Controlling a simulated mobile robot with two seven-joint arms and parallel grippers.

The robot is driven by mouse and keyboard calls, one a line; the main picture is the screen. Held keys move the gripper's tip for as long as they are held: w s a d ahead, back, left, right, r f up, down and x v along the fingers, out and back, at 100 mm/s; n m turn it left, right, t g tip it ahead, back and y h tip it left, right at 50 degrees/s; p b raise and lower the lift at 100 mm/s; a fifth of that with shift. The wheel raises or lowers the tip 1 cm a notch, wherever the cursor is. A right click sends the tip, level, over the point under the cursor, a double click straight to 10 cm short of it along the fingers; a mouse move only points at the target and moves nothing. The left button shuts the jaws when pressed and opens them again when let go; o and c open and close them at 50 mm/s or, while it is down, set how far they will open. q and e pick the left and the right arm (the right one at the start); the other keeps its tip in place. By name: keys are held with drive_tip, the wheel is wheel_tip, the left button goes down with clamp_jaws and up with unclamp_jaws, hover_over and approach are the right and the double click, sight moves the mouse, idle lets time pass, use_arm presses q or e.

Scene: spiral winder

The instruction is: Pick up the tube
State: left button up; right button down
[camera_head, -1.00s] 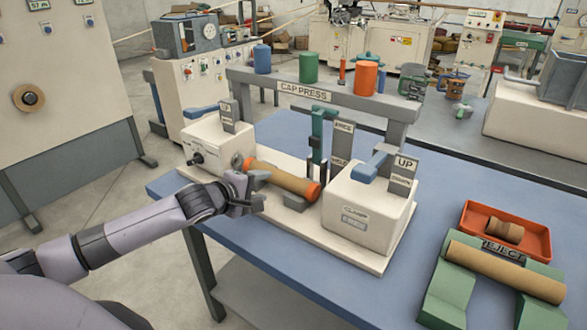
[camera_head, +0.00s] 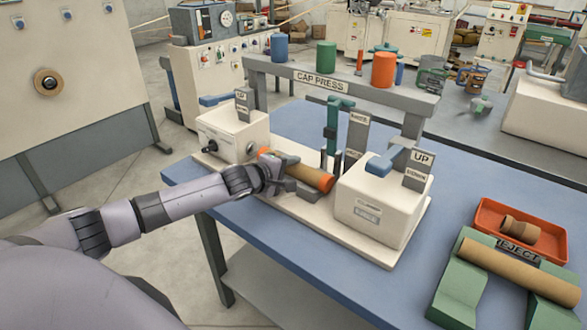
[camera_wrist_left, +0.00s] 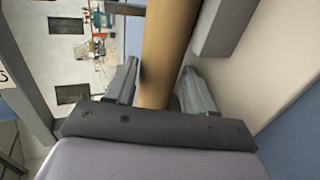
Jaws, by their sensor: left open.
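A brown tube (camera_head: 308,175) with an orange end lies in the cap press, between its two white blocks. My left gripper (camera_head: 277,180) is at the tube's left part, partly hiding it. In the left wrist view the tube (camera_wrist_left: 167,45) runs between the two open fingers (camera_wrist_left: 160,72). I cannot tell whether either finger touches it. My right gripper is not in view.
The press's left block (camera_head: 232,130) and right block (camera_head: 375,205) flank the tube, with a green post (camera_head: 331,118) behind. Another tube (camera_head: 515,270) lies on green cradles beside an orange reject tray (camera_head: 482,213). The blue table (camera_head: 300,245) is bare in front.

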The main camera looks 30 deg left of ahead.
use_arm(q)
drive_tip(key=shift+w+f, duration=0.1)
drive_tip(key=shift+w, duration=0.2)
drive_tip(key=c, duration=0.7)
